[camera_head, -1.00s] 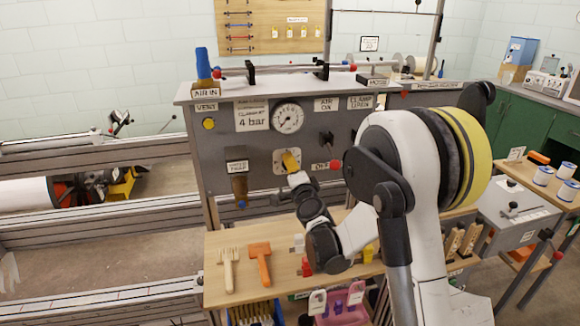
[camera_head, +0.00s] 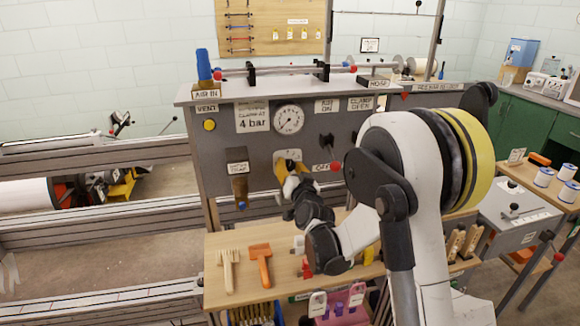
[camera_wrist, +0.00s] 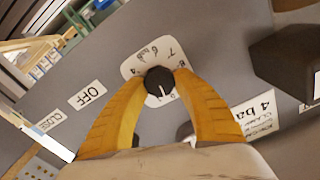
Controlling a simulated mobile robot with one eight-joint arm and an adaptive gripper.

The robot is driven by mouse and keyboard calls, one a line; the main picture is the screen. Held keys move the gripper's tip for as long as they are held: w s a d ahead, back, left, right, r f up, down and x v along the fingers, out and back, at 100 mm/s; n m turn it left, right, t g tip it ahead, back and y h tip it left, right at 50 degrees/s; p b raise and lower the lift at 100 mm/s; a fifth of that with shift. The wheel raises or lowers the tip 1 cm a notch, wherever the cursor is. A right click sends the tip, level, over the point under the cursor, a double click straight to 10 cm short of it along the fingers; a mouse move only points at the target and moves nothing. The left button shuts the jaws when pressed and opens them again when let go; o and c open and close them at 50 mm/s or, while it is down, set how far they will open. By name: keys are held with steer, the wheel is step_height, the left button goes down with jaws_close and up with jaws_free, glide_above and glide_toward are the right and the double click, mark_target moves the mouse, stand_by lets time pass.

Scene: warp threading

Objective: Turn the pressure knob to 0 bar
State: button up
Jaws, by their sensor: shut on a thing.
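The pressure knob (camera_wrist: 160,82) is a small round black knob with a white pointer line, on a white scale plate (camera_wrist: 141,59) with black markings. My gripper (camera_wrist: 161,80) has its yellow fingers shut on the knob, one on each side. In the wrist view the pointer line runs toward the lower part of the picture; I cannot read which number it marks. In the head view my gripper (camera_head: 283,172) is at the panel below the round gauge (camera_head: 289,120) and hides the knob. The plate's top edge (camera_head: 288,154) shows above it. The gauge needle is too small to read.
The grey panel (camera_head: 222,150) carries a "4 bar" sign (camera_head: 252,118), a black switch with a red-tipped lever (camera_head: 335,166) close to the right, and a brass water trap (camera_head: 240,188) to the left. A brush (camera_head: 261,262) and a comb (camera_head: 229,268) lie on the wooden shelf below.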

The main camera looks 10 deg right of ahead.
steer(key=shift+r+n, duration=0.1)
steer(key=shift+n, duration=0.8)
steer(key=o, duration=1.2)
steer(key=s, duration=1.2)
